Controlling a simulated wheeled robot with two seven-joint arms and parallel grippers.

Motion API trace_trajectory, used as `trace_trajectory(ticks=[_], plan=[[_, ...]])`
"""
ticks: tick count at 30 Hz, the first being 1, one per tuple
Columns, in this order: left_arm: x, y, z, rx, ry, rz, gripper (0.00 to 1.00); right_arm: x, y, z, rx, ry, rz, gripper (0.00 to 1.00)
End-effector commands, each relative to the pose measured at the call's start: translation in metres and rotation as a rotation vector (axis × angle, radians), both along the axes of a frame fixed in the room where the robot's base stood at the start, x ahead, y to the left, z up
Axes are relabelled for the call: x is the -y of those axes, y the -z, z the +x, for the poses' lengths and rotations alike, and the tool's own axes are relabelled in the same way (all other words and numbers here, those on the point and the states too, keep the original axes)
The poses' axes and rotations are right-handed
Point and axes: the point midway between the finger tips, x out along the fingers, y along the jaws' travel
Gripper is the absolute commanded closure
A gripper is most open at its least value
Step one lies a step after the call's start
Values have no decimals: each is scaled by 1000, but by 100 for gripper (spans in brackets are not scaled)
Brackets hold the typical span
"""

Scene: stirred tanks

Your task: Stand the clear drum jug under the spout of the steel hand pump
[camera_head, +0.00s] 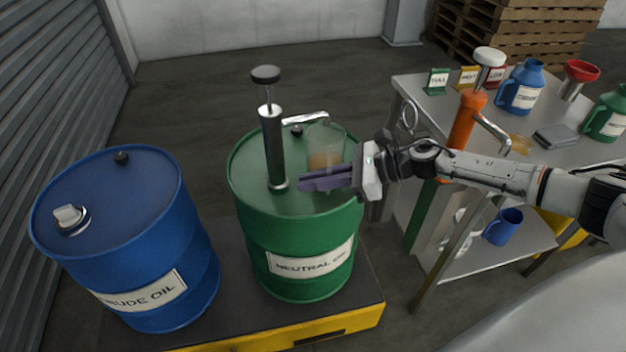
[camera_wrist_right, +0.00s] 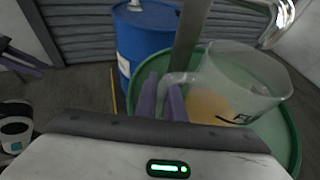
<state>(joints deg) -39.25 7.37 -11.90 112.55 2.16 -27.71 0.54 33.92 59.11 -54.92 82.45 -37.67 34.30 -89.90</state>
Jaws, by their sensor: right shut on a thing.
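The clear drum jug (camera_head: 333,149) is over the green drum's top, with an amber layer in its lower part. My right gripper (camera_head: 312,181) is shut on its handle, which shows between the purple fingers in the wrist view (camera_wrist_right: 178,86). The steel hand pump (camera_head: 272,148) stands on the green drum (camera_head: 300,235), left of the jug. I cannot tell whether the jug touches the drum top. My left gripper (camera_wrist_right: 25,60) shows only partly, its jaw state unclear.
A blue crude oil drum (camera_head: 120,230) stands left of the green one on a dark, yellow-edged platform (camera_head: 335,315). At right, a steel table (camera_head: 410,90) holds jugs, cards and a funnel, with an orange pump (camera_head: 465,120) before it. My right arm spans this side.

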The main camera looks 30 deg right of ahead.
Motion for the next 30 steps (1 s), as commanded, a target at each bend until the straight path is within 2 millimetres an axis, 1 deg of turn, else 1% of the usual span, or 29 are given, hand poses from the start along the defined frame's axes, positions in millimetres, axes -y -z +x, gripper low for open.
trace_trajectory(ticks=[9, 10, 13, 14, 24, 27, 30], plan=[[0, 5, 0, 1, -1, 0, 69, 0, 4, 1, 3, -1, 1, 100], [0, 5, 0, 1, -1, 0, 69, 0, 3, 1, 4, 0, 1, 88], [0, 4, 0, 1, -1, 0, 69, 0, 3, 1, 3, -1, 1, 71], [0, 4, 0, 2, -1, 0, 69, 0, 3, 1, 3, -1, 1, 69], [0, 2, 1, 2, 3, 2, 69, 0, 5, 0, -2, -1, 0, 69], [2, 4, 3, 8, 7, 1, 69, 7, 1, -1, 4, -7, -1, 69], [4, 17, 4, 10, 11, 2, 69, 20, 6, -3, 1, -17, -2, 69]])
